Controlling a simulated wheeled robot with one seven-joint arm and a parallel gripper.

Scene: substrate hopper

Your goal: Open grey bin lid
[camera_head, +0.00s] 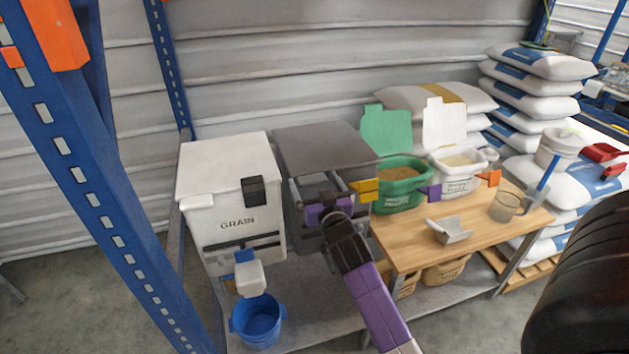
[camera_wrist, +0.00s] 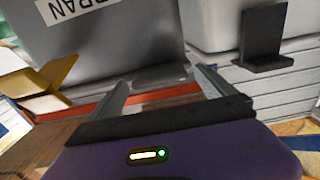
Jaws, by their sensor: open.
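The grey bin (camera_head: 360,152) stands between the white GRAIN bin and the wooden table, with its flat dark-grey lid (camera_head: 318,147) down. In the wrist view the grey bin's front (camera_wrist: 110,40) appears upside down with a partly cut-off label. A small grey ledge or handle (camera_wrist: 160,77) sticks out from it, in line with the gap between my fingers. My gripper (camera_head: 315,186) is in front of the grey bin, below the lid's front edge. It is open, with its fingers apart in the wrist view (camera_wrist: 162,82). I cannot tell whether they touch the ledge. My arm hides much of the bin's lower front.
The white GRAIN bin (camera_head: 229,205) with a black handle (camera_head: 254,190) stands close on the left. A blue bucket (camera_head: 257,322) is below it. On the right, a wooden table (camera_head: 410,235) holds green and white tubs. A blue rack post (camera_head: 95,165) rises at the left.

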